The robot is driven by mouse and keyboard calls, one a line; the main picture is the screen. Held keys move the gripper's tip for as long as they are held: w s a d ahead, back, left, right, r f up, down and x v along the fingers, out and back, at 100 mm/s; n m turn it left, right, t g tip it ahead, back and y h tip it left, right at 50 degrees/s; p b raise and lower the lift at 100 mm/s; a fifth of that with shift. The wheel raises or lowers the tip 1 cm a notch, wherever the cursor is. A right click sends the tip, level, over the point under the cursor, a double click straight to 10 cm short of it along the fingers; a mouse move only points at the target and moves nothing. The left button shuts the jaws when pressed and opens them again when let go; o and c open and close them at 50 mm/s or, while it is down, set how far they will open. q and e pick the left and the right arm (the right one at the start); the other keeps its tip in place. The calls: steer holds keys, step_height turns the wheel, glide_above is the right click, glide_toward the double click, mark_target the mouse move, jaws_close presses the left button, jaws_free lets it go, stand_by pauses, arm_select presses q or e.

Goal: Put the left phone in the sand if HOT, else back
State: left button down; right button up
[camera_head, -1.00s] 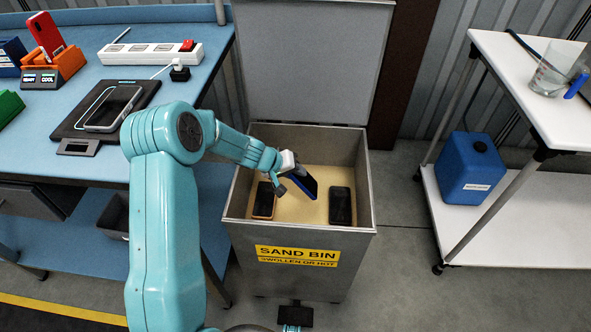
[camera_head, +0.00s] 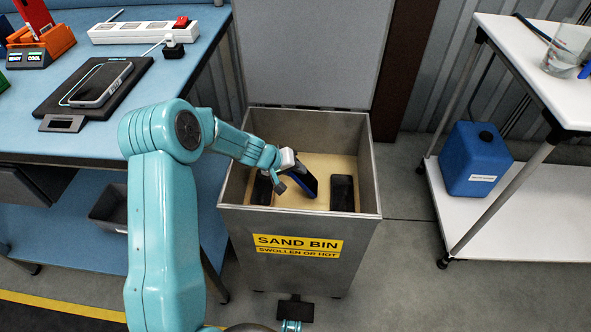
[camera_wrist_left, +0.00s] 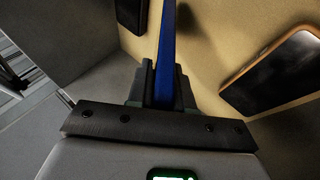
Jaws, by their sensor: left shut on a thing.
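My left gripper (camera_head: 293,176) is shut on a blue-edged phone (camera_head: 308,186) and holds it steeply tilted inside the sand bin (camera_head: 230,213). In the left wrist view the phone (camera_wrist_left: 167,55) stands edge-on between the jaws. I cannot tell whether it touches the tan sand (camera_head: 320,168). An orange-edged phone (camera_head: 262,189) lies on the sand to the left and a dark phone (camera_head: 342,193) to the right. The bin's label reads SAND BIN, SWOLLEN OR HOT.
The bin's lid (camera_head: 305,50) stands open behind it. On the blue bench (camera_head: 195,80) at left are a phone on a black pad (camera_head: 65,105), a power strip (camera_head: 140,30) and an orange stand with a display reading COOL (camera_head: 38,57). A white cart (camera_head: 545,230) stands right.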

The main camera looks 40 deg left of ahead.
arm_select(q)
steer(key=shift+f+b, duration=0.85)
steer(key=shift+b, duration=0.3)
stand_by(1.2)
steer(key=c, duration=0.9)
jaws_free()
steer(key=shift+c, duration=0.2)
steer(key=s+a+r+p, duration=0.1)
steer(key=s+r+p, duration=0.2)
steer(key=r, duration=0.6)
steer(key=s+a+r+p, duration=0.2)
steer(key=s+r+p, duration=0.2)
steer(key=r, duration=0.6)
steer(key=shift+s+p, duration=0.15)
steer(key=shift+p, duration=1)
steer(key=shift+d, duration=0.1)
